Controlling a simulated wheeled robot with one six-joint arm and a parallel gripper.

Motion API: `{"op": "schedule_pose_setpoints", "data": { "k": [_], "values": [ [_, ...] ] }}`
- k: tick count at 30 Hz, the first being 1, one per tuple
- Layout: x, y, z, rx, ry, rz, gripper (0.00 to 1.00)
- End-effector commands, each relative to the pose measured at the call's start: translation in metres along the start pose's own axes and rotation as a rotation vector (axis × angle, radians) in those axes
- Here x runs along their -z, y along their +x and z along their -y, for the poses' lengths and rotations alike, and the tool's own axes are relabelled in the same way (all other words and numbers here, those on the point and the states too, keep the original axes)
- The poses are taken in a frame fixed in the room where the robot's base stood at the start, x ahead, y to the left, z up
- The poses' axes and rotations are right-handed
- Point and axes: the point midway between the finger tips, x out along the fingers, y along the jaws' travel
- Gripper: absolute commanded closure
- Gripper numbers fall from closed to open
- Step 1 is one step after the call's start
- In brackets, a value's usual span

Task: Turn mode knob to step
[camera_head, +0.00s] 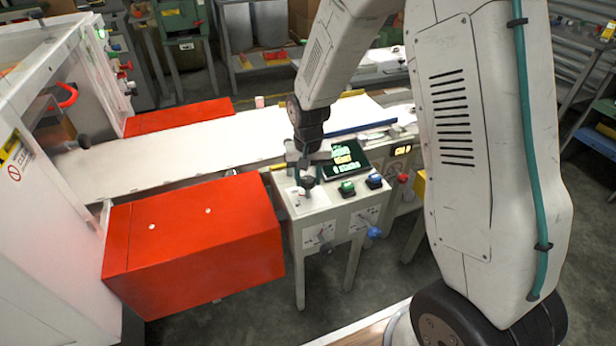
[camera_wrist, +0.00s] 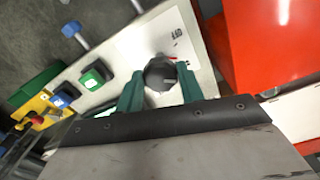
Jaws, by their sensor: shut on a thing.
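The mode knob (camera_wrist: 160,74) is a dark round knob on the light top of the control panel, with a printed label beside it. My gripper (camera_wrist: 159,88) has its two green fingers on either side of the knob, shut on it, in the wrist view. In the head view my gripper (camera_head: 306,176) is at the panel's left end, over the dark knob (camera_head: 307,183). The control panel (camera_head: 325,205) is a pale box on legs. I cannot read which mode the knob points to.
A green button (camera_head: 347,187) and a blue button (camera_head: 374,180) stand right of the knob. Large red boxes (camera_head: 195,240) stand to the left, beside the white conveyor (camera_head: 170,150). A blue knob (camera_head: 374,232) sticks out of the panel's front.

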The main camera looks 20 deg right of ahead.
Motion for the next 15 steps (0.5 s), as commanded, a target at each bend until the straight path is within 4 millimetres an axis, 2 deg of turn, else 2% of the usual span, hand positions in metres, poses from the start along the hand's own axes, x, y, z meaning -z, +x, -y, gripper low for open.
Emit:
{"op": "schedule_pose_setpoints", "data": {
  "k": [6,15],
  "values": [
    [0.0005,-0.0006,0.0006,0.000,0.153,-0.001,0.85],
    [0.0007,-0.0007,0.0010,0.001,0.273,-0.001,0.85]
  ]
}}
